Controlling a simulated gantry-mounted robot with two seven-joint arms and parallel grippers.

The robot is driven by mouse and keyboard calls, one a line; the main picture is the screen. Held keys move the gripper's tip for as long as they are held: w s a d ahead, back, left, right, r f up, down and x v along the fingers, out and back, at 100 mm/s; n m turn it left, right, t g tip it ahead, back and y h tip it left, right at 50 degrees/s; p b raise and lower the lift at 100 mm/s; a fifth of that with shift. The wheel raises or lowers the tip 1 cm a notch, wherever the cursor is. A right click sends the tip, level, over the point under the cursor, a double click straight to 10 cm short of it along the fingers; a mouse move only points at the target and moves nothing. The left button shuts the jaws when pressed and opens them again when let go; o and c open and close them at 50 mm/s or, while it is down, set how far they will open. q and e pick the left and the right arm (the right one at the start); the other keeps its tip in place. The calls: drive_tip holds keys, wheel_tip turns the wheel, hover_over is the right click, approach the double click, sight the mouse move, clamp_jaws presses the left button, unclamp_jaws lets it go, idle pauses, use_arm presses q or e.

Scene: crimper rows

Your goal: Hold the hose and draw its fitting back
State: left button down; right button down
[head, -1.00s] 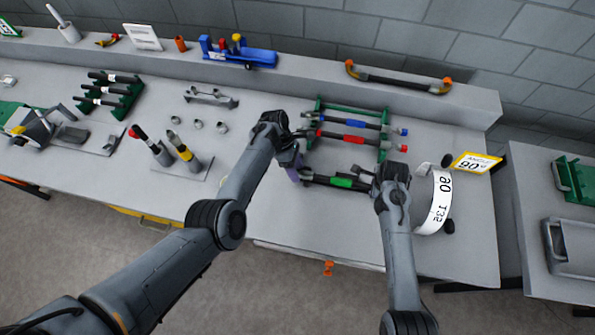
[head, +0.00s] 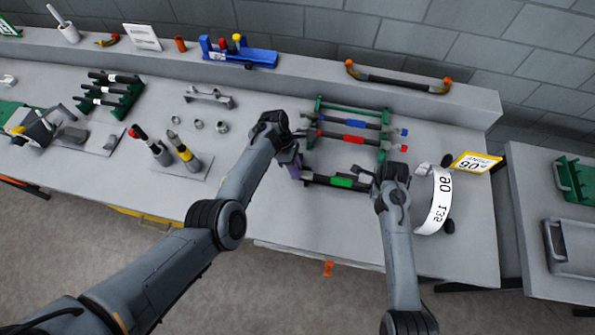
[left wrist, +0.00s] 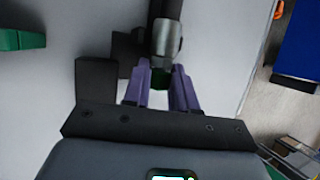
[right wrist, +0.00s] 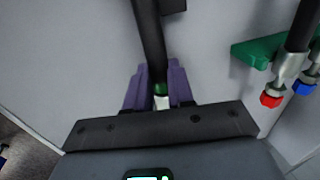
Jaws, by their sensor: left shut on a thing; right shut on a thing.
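The black hose with a green band (head: 342,182) lies level across the front of the bench, between my two grippers. My left gripper (head: 295,168) is at its left end. In the left wrist view its purple fingers (left wrist: 160,88) are shut on a green end piece, just beyond a silver fitting (left wrist: 167,40) on the hose. My right gripper (head: 374,175) is at the hose's right end. In the right wrist view its purple fingers (right wrist: 158,88) are shut around the hose end, where green and silver show between them. The fingers hide part of both ends.
A green rack (head: 318,104) behind holds hoses with blue and red bands. A curved white scale (head: 437,200) and a yellow sign (head: 477,162) stand right of my right arm. Marker-like tools (head: 183,150) stand left of my left arm. The bench front edge is close.

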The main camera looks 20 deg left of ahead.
use_arm(q)
drive_tip(key=shift+a, duration=1.25)
use_arm(e)
drive_tip(key=shift+d, duration=0.1)
use_arm(q)
drive_tip(key=c, duration=0.8)
unclamp_jaws()
drive_tip(key=shift+s, duration=0.1)
drive_tip(key=v, duration=1.2)
use_arm(e)
drive_tip(key=c, duration=0.9)
unclamp_jaws()
